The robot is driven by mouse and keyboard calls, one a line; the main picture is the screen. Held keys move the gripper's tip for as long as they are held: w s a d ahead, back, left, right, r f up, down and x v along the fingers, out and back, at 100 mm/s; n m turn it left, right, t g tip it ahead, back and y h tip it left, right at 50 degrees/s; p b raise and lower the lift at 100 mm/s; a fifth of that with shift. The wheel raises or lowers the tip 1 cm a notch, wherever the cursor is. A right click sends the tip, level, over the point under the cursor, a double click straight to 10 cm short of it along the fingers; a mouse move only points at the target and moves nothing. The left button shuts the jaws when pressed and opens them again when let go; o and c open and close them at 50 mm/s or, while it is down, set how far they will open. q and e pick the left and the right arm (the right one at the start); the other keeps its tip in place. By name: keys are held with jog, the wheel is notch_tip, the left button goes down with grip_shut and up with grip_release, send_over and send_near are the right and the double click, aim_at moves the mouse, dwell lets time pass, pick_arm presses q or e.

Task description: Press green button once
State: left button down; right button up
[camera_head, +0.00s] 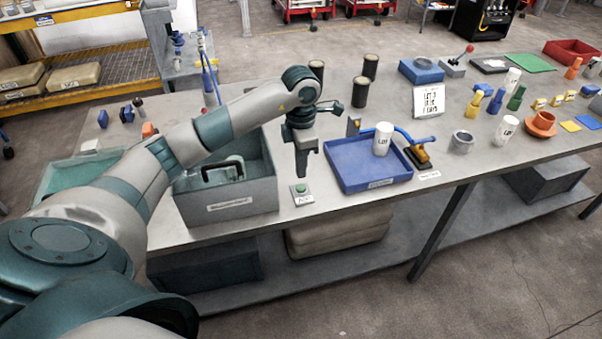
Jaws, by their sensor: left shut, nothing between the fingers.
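The green button (300,188) sits on a small pale box with a label, near the front edge of the grey workbench, between a grey-green bin and a blue tray. My left gripper (302,174) is shut and empty, pointing down just above the button. A small gap seems to show between the fingertips and the button, but I cannot tell for certain whether they touch. My right gripper is not in view.
The open grey-green bin (232,204) stands close left of the button. The blue tray (372,183), holding a white cup (383,138), is close right. Dark cylinders (361,92) stand behind. The bench's front edge (300,220) is just below the button.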

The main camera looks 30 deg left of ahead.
aim_at(301, 187)
pick_arm(q)
notch_tip(301, 187, down, 3)
jog(key=shift+f+p, duration=0.1)
jog(key=shift+p, duration=0.7)
jog(key=shift+f, duration=0.6)
jog(key=shift+f, duration=0.1)
